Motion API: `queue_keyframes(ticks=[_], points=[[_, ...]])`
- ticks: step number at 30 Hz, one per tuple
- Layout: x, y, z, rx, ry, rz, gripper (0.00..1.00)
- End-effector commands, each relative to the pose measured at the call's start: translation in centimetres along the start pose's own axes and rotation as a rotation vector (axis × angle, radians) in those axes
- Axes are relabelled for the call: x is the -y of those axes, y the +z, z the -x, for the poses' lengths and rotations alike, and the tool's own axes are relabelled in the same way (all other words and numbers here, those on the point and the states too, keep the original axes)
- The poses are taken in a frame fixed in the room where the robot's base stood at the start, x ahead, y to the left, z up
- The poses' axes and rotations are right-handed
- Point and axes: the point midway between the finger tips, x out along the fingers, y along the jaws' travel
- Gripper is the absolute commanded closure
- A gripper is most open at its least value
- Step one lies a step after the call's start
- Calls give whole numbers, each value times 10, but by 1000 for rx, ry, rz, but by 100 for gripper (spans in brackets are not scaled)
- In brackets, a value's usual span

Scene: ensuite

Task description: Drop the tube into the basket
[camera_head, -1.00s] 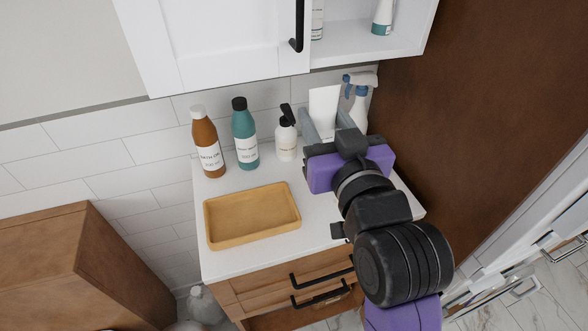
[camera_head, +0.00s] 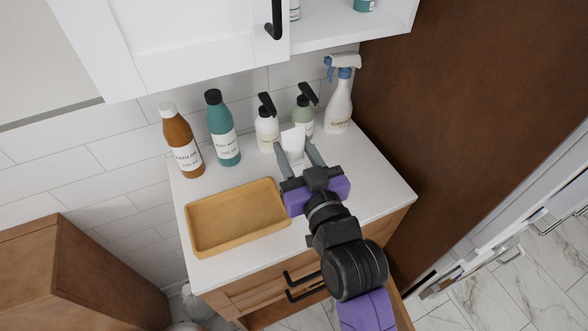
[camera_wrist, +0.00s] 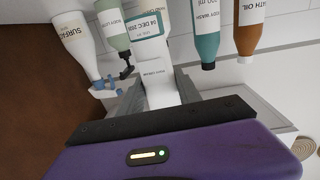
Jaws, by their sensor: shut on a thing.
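My gripper (camera_head: 298,152) is shut on a white tube (camera_head: 293,139) and holds it over the counter, close in front of two pump bottles. In the wrist view, the tube (camera_wrist: 158,72) sits between my two grey fingers, with small print on its front. A shallow tan open-topped tray (camera_head: 193,238), the only basket-like thing I see, lies on the counter to the left of my gripper. It looks empty. The tube is to the right of the tray's back right corner and not over it. The tube's lower end is hidden by my gripper.
An orange-brown bottle (camera_head: 182,143) and a teal bottle (camera_head: 222,130) stand behind the tray. A white pump bottle (camera_head: 267,130), a green pump bottle (camera_head: 304,116) and a spray bottle (camera_head: 340,103) stand along the back. White counter (camera_head: 375,185) is clear at the right.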

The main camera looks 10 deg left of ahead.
Motion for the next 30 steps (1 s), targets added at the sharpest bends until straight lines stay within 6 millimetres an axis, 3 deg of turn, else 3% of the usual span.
queue_keyframes(ticks=[15, 29, 30], points=[[0, 60, 0, 1, 0, -1, 100], [0, 68, 0, -3, 1, -1, 100], [0, 68, 0, -1, 1, -1, 58]])
